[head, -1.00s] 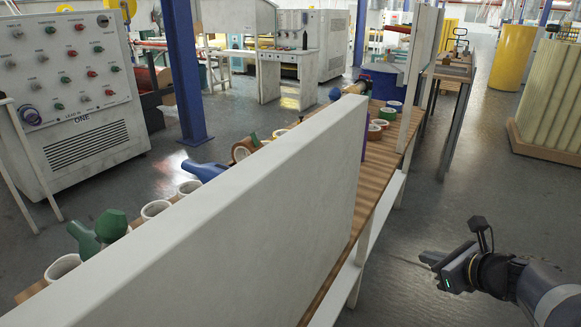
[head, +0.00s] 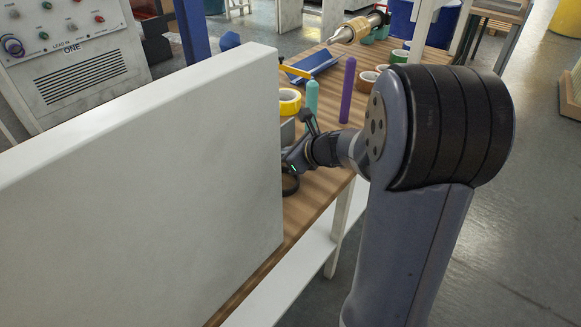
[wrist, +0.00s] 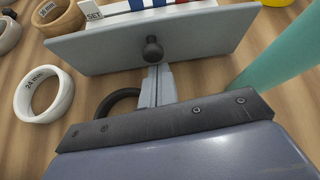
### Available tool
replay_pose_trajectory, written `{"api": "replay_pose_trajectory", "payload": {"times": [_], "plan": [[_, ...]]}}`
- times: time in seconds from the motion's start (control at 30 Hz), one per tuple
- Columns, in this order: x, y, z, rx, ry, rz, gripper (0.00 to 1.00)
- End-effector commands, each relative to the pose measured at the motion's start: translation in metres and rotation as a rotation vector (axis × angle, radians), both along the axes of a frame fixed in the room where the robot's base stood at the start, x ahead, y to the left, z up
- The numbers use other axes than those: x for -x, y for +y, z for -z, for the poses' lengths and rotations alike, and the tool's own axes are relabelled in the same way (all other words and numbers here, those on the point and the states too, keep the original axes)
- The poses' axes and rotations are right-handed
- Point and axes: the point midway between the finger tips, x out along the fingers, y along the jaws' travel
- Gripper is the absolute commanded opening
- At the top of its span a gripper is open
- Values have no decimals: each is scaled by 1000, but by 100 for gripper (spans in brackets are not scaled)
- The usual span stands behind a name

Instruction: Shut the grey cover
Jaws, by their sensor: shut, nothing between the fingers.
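The grey cover (wrist: 215,38) shows in the wrist view as a flat panel with a round black knob (wrist: 152,48) at its middle. White, blue and red parts show just behind its upper edge. My gripper (wrist: 155,78) is shut and empty, its fingertips just below the knob; whether they touch it or the panel I cannot tell. In the head view my gripper (head: 287,162) is low over the wooden bench, partly behind the big white panel, which hides most of the cover's surroundings.
A white tape roll (wrist: 44,93), a wooden-brown ring (wrist: 60,18) and a black ring (wrist: 118,100) lie near my gripper. A teal post (wrist: 285,45) stands close at right. A purple post (head: 347,90) and yellow roll (head: 290,101) stand on the bench. The white panel (head: 150,150) blocks the left.

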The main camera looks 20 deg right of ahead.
Motion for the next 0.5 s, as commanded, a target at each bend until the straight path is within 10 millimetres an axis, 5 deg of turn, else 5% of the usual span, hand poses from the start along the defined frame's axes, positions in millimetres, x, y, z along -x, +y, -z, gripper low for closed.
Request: {"api": "replay_pose_trajectory", "payload": {"times": [0.5], "plan": [[0, 1, -4, 6, 11, -1, 0]]}}
